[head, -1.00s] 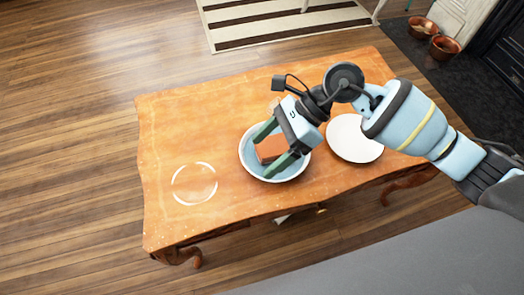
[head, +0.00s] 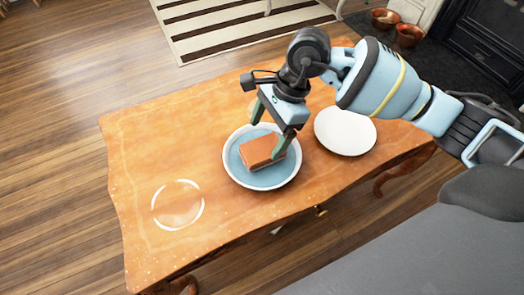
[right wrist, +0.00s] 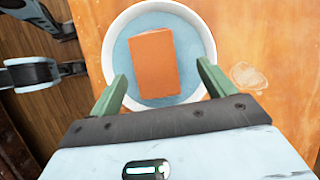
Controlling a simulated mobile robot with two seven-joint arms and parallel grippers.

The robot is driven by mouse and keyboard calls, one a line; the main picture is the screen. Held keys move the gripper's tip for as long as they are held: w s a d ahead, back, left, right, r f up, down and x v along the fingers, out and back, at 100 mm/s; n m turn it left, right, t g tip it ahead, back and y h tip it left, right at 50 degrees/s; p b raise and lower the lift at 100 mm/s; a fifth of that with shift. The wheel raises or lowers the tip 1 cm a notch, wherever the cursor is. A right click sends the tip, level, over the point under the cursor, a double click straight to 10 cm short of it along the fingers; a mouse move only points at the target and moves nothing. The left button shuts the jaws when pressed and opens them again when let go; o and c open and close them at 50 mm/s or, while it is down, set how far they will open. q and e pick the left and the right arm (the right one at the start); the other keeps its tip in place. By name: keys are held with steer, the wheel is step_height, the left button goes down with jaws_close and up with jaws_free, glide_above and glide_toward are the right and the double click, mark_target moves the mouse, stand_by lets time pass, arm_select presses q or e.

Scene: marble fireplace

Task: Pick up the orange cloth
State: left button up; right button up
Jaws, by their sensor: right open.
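The orange cloth (head: 262,149) is a folded, brick-like block lying in a white bowl (head: 232,174) with a blue inside. The bowl stands on the wooden table. My right gripper (head: 270,133) is open, with its green fingers above the bowl and pointing down at the cloth. In the right wrist view, the cloth (right wrist: 155,64) lies in the bowl (right wrist: 203,36), ahead of and between the two spread fingertips (right wrist: 162,82). Nothing is held between them. My left gripper is not in the head view.
A white plate (head: 345,131) lies right of the bowl on the table (head: 150,130). A clear round glass-like dish (head: 178,204) with a white rim stands at the left front. The table's left part is otherwise clear. Copper bowls (head: 408,35) are on the floor by the fireplace.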

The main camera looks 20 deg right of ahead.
mark_target(264, 147)
steer(key=x, duration=0.1)
steer(key=b+x, duration=0.1)
steer(key=x, duration=0.2)
steer(key=shift+s+f+b, duration=0.35)
steer(key=shift+f+b, duration=0.05)
steer(key=shift+f, duration=0.25)
steer(key=shift+a, duration=0.1)
steer(key=shift+f, duration=0.15)
steer(key=c, duration=1.1)
steer(key=shift+c, duration=0.2)
